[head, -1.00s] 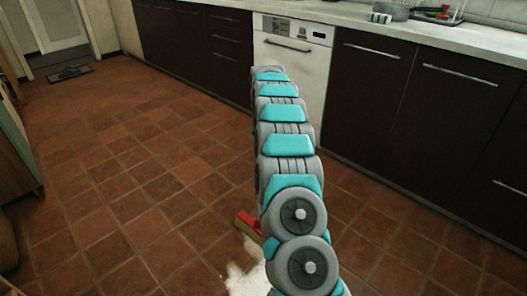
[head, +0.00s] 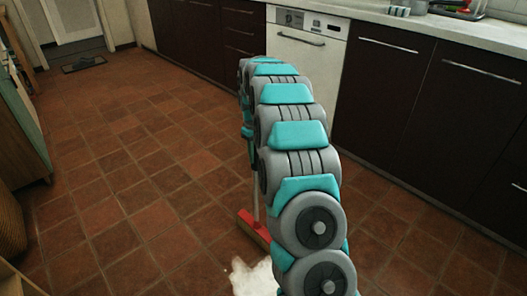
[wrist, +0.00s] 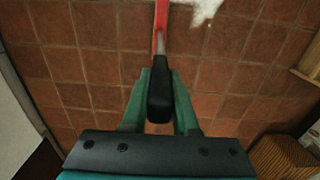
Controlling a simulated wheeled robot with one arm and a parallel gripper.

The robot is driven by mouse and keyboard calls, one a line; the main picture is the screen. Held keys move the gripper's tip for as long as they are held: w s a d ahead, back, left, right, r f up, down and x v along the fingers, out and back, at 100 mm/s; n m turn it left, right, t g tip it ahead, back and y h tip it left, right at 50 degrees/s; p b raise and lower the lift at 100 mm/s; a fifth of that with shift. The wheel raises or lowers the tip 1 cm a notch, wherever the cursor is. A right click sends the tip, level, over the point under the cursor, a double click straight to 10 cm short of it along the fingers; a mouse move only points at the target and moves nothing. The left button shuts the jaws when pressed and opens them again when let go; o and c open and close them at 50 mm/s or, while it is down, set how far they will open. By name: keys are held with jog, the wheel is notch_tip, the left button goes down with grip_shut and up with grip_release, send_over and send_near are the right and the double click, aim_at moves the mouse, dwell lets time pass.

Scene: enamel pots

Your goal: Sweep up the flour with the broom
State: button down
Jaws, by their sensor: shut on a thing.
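The broom's red head (head: 254,229) is low on the tiled floor in the head view, partly behind my arm, with a thin pale handle rising from it. The white flour (head: 252,277) lies as an irregular patch just in front of the broom head, partly hidden by my arm. In the wrist view my gripper (wrist: 161,95) is shut on the broom's black grip (wrist: 160,98), with the green fingers on either side. The red broom head (wrist: 160,25) shows at the top edge, beside the flour (wrist: 205,8). In the head view the arm hides most of the gripper.
Dark cabinets (head: 400,100) and a white dishwasher (head: 304,60) line the back and right. A teal cabinet (head: 20,120) and a woven basket (head: 10,225) stand at the left. A dark mat (head: 84,64) lies far off. The tiled floor (head: 130,180) left of the arm is clear.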

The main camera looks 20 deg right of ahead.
jog(key=s+a+b, duration=0.1)
jog(key=s+a, duration=0.4)
jog(key=a, duration=0.8)
jog(key=s+a+b, duration=0.1)
jog(key=s+a, duration=0.3)
jog(key=a, duration=1)
jog(key=shift+d+r+p, duration=0.15)
jog(key=shift+r+p, duration=0.35)
jog(key=shift+r, duration=1.4)
